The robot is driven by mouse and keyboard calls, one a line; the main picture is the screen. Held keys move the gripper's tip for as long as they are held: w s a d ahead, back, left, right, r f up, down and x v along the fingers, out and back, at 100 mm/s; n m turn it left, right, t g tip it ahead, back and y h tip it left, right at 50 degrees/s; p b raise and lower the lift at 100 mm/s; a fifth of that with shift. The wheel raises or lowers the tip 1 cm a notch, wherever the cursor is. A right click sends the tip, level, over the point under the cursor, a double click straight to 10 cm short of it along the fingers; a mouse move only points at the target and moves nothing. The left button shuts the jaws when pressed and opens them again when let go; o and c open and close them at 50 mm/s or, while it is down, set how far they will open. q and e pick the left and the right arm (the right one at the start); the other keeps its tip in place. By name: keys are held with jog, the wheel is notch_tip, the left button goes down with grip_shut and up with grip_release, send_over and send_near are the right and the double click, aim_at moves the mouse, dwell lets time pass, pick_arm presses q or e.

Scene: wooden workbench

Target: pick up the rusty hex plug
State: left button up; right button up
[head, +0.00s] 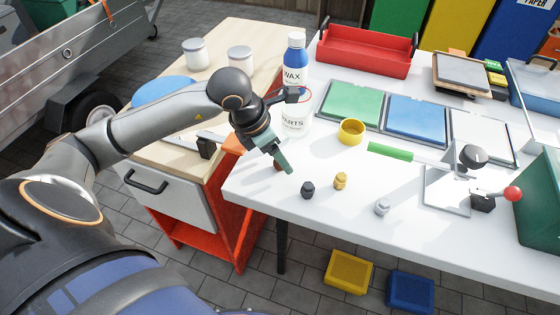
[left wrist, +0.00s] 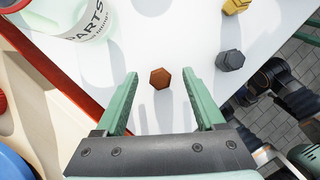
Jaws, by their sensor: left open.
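The rusty hex plug (left wrist: 160,78) is a small brown-orange hexagonal piece on the white tabletop. In the left wrist view it lies between the tips of my left gripper's green fingers, with a gap on both sides. In the head view the plug (head: 277,167) shows only partly behind the fingers. My left gripper (head: 285,166) is open and empty, pointing down over the plug near the table's left edge.
A black plug (head: 307,189), a yellow plug (head: 340,181) and a silver plug (head: 382,206) stand to the right. A PARTS jar (head: 295,122) and a WAX bottle (head: 294,60) stand behind. A yellow ring-shaped cup (head: 351,131) is further right.

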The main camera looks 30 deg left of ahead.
pick_arm(q)
jog(key=shift+w+d+f, duration=0.1)
jog(key=shift+w+f, duration=0.1)
jog(key=shift+f, duration=0.45)
grip_shut()
